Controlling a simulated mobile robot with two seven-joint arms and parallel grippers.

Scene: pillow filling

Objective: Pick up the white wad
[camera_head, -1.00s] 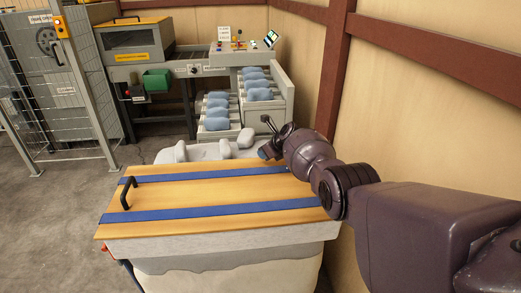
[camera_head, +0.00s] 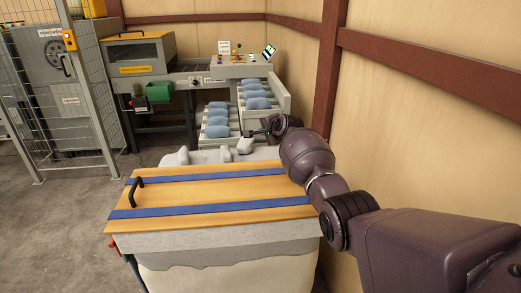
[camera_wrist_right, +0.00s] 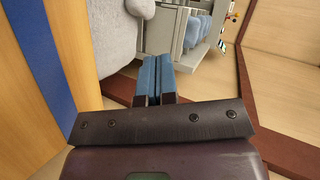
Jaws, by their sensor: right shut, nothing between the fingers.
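Pale white-grey wads lie behind the wooden lid in the head view: one white wad (camera_head: 245,145) at the right, just below and beside my gripper, and another wad (camera_head: 179,157) further left. My right gripper (camera_head: 252,133) reaches in from the right, above the back of the bin. In the right wrist view its blue fingertips (camera_wrist_right: 152,72) are pressed together with nothing between them. A large pale soft mass (camera_wrist_right: 103,40) lies left of the fingers, and a smaller pale wad (camera_wrist_right: 141,8) shows beyond them. My left gripper is not in view.
The wooden lid (camera_head: 215,190) with blue straps and a black handle (camera_head: 136,191) covers the front of the bin (camera_head: 220,240). Behind stand trays of blue pillows (camera_head: 217,122) and a machine (camera_head: 138,52). A wooden wall (camera_head: 430,130) closes the right side.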

